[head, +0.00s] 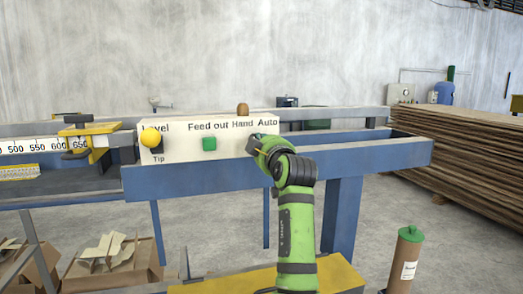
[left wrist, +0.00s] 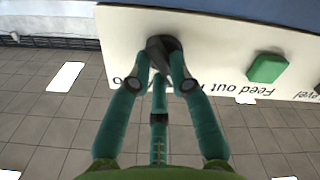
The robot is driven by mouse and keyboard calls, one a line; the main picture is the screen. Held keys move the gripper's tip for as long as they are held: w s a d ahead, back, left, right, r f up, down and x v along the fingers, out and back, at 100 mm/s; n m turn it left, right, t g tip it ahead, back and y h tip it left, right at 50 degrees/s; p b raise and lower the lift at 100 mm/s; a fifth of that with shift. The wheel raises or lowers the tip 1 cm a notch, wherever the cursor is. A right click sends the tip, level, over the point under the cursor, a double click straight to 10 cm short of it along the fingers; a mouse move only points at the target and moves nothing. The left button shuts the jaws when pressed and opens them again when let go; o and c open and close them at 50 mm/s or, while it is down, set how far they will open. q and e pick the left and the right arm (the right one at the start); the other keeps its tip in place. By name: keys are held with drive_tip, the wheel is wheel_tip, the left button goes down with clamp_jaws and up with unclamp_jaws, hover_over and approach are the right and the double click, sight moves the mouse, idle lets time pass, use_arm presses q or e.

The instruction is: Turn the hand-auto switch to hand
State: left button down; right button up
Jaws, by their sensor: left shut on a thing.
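The hand-auto switch (left wrist: 171,43) is a dark knob on the white control panel (head: 178,152), below the words Hand and Auto. My left gripper (head: 256,144) is at the right end of the panel and covers most of the switch in the head view. In the left wrist view the fingertips of my left gripper (left wrist: 163,70) are closed around the knob. The fingers partly hide the knob, so I cannot tell which way it points. My right gripper is in neither view.
A blue beam (head: 380,154) runs below the panel. A brown cylinder (head: 404,262) with a green top stands at the lower right, near stacked boards (head: 460,140).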

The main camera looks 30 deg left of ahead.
use_arm(q)
drive_tip(key=shift+n, duration=0.3)
drive_tip(key=c, duration=1.1)
unclamp_jaws()
drive_tip(key=v, duration=0.7)
drive_tip(key=shift+s+d, duration=0.2)
drive_tip(key=shift+d, duration=0.05)
